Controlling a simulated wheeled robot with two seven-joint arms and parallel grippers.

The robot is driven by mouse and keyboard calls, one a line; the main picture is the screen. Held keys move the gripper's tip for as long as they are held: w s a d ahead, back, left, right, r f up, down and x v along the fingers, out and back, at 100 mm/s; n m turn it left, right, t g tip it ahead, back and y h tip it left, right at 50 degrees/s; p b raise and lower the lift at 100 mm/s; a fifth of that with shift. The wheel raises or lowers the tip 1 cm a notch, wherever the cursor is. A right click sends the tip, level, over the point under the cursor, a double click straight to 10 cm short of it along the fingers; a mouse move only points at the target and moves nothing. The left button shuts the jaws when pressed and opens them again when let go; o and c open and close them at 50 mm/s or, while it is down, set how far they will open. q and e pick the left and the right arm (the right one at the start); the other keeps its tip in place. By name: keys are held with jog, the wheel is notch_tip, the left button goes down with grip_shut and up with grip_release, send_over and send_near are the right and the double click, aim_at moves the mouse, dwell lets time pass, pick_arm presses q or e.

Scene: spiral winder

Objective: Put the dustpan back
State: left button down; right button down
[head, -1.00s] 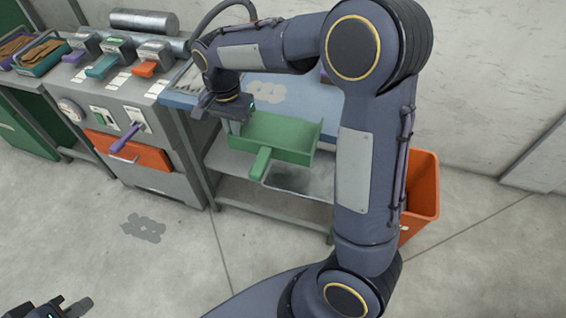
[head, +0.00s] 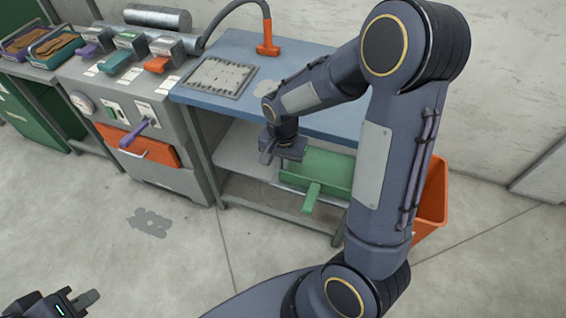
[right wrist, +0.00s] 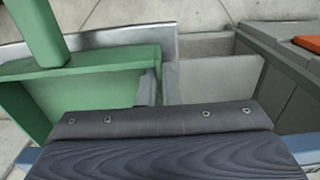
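The green dustpan (head: 325,172) is low under the blue-topped table, over the metal tray on its lower shelf, with its handle (head: 312,198) pointing to the front. I cannot tell whether it touches the tray. My right gripper (head: 281,155) is at its left side, fingers down, and looks shut on its side wall. In the right wrist view the dustpan (right wrist: 85,90) is at the left, against a grey finger (right wrist: 147,88). The other finger is hidden. My left gripper (head: 82,303) is at the bottom left, away from everything, only partly in frame.
The blue tabletop (head: 235,48) overhangs the lower shelf (head: 245,150). An orange bin (head: 432,205) stands to the right, partly behind my right arm. The grey machine (head: 165,125) with a purple lever (head: 138,133) is to the left. The floor in front is clear.

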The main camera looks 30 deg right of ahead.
jog(key=c, duration=2)
grip_release()
jog(key=shift+f, duration=0.15)
jog(key=shift+c, duration=0.2)
jog(key=o, duration=0.4)
